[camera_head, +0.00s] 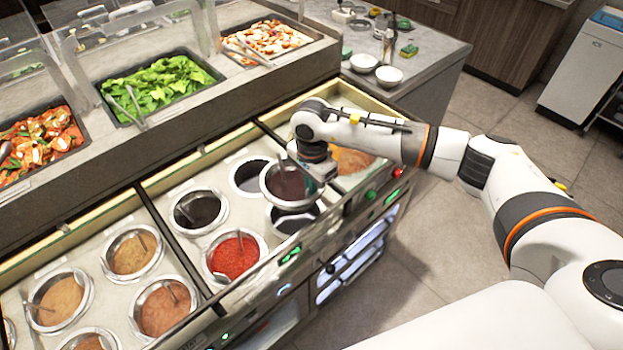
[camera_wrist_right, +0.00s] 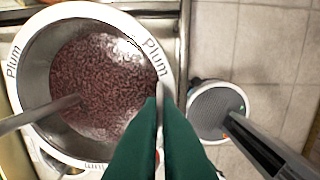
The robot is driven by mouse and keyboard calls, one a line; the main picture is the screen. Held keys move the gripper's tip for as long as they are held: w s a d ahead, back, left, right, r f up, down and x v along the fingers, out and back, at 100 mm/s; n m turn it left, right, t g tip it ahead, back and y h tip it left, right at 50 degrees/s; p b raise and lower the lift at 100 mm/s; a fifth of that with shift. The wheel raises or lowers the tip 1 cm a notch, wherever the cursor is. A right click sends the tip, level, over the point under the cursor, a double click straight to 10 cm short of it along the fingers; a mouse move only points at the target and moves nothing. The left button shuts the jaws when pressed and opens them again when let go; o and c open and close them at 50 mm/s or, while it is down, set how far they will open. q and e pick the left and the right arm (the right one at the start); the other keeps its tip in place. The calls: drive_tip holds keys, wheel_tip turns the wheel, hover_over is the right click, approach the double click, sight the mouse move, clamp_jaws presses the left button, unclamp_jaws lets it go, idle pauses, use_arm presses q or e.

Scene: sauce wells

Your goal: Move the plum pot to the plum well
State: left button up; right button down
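The plum pot (camera_head: 284,186) is a metal pot of dark reddish-brown sauce with a spoon in it. In the right wrist view the pot (camera_wrist_right: 100,75) has "Plum" printed around its rim. My right gripper (camera_head: 318,168) is at the pot's right rim. Its green fingers (camera_wrist_right: 158,105) are close together on that rim, and the pot appears held above the counter. A dark open well (camera_head: 248,178) lies behind-left of the pot, and another (camera_head: 290,222) lies in front, partly under it. I cannot read which is the plum well. My left gripper is out of view.
Pots of black sauce (camera_head: 198,209) and red sauce (camera_head: 236,256) stand left of the plum pot. An orange-brown pot (camera_head: 352,160) stands to the right, partly behind my arm. Raised food trays (camera_head: 160,85) line the back. The tiled floor (camera_head: 420,270) lies beyond the counter's front.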

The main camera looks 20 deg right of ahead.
drive_tip(key=shift+w+f+b, duration=0.1)
drive_tip(key=shift+f+b, duration=0.95)
drive_tip(key=shift+f, duration=1.2)
wheel_tip(320, 180, down, 9)
drive_tip(key=b, duration=0.9)
drive_tip(key=shift+f+b, duration=0.35)
drive_tip(key=shift+b, duration=0.1)
drive_tip(key=c, duration=1.6)
unclamp_jaws()
drive_tip(key=shift+o, duration=0.2)
drive_tip(key=shift+a+f, duration=0.1)
drive_tip(key=shift+f, duration=0.05)
drive_tip(key=shift+o, duration=0.2)
drive_tip(key=shift+s+f, duration=0.2)
drive_tip(key=shift+f, duration=0.05)
